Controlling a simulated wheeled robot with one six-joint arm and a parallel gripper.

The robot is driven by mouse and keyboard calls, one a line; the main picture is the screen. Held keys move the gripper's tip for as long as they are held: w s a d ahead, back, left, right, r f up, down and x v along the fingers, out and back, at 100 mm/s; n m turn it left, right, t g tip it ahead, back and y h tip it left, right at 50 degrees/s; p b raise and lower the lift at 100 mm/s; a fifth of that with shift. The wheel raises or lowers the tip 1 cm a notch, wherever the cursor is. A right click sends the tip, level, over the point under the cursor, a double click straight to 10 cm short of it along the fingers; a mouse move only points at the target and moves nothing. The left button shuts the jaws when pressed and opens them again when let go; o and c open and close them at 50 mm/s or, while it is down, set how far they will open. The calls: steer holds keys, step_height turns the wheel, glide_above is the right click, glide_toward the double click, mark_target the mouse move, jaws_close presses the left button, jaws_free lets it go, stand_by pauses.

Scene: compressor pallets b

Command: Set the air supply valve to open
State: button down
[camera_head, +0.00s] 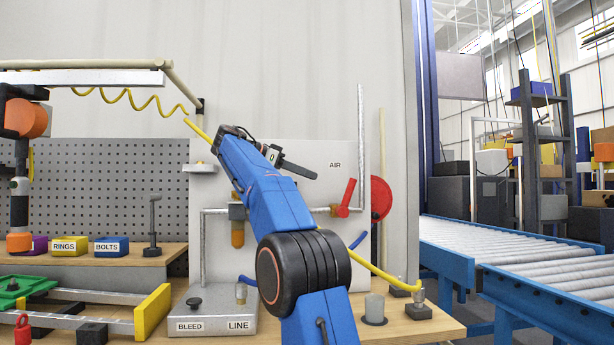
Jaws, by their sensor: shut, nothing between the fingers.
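The air supply valve has a red lever (347,193) on a metal pipe, below the AIR label (335,165) on the pale panel. The lever points up, tilted slightly right, across the horizontal pipe run. My blue arm rises in front of the panel and hides part of the pipework. My gripper (312,175) is a dark shape left of and a little above the lever, pointing right. It is shut and empty, and appears apart from the lever. Its fingertips are small in the picture.
A red disc (381,198) stands right of the lever. A yellow hose (372,268) runs behind my arm to a fitting at the bench's right. The LINE and BLEED block (212,322) sits on the bench. A roller conveyor (500,258) lies at right.

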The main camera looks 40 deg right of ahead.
mark_target(347, 189)
steer(key=x, duration=1.1)
steer(key=shift+s+d, duration=0.15)
